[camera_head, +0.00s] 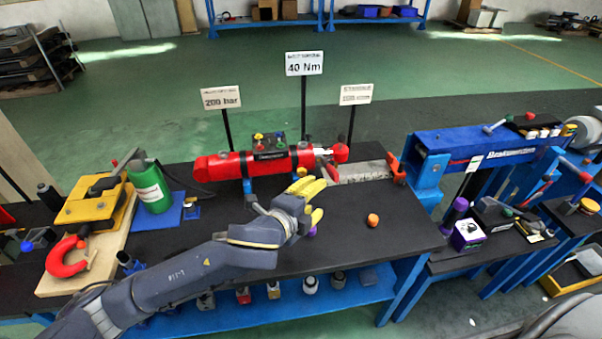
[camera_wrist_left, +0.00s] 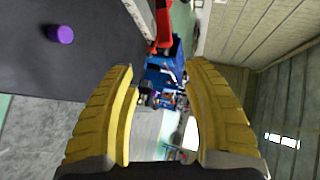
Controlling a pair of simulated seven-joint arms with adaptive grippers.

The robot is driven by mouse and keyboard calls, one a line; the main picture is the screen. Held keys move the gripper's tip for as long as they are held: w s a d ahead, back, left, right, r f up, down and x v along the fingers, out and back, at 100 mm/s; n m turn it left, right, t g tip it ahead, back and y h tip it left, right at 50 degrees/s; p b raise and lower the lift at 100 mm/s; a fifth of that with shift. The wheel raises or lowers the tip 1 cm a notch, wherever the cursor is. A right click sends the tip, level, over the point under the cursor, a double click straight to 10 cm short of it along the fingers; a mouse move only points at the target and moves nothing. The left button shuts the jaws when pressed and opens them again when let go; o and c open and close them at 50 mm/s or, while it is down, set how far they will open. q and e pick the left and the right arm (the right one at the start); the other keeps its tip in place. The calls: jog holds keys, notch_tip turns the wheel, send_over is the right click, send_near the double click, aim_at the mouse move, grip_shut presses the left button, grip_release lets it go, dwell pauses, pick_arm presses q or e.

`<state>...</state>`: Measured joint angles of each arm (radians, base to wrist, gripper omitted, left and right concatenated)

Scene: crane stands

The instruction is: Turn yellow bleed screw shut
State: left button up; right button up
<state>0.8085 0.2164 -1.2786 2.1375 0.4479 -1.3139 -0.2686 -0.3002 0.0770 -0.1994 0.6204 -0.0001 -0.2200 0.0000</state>
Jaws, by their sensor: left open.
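A red hydraulic cylinder (camera_head: 225,166) lies on blue supports on the black bench, with a dark block (camera_head: 268,151) on top. Several small coloured knobs sit on and around this block. One knob looks yellow-green (camera_head: 258,137), but it is too small to tell whether it is the bleed screw. My left gripper (camera_head: 321,199) has yellow fingers and is open and empty, in front of the cylinder and apart from the block. In the left wrist view the open fingers (camera_wrist_left: 160,85) have nothing between them, and the block is not visible. My right gripper is not in view.
An orange cap (camera_head: 373,220) stands on the bench to the right of my gripper. A purple cap (camera_wrist_left: 60,33) shows in the left wrist view. Signs on posts stand behind the cylinder. A green cylinder (camera_head: 151,189) stands at left, and a blue beam (camera_head: 470,146) at right.

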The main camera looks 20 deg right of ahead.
pick_arm(q)
jog(key=m, duration=0.2)
jog(key=m+y, duration=0.4)
jog(key=m, duration=0.1)
send_near(300, 172)
jog(key=x, duration=1)
jog(key=shift+w+d+f, duration=0.2)
jog(key=shift+f, duration=0.1)
grip_shut()
dwell(0.3)
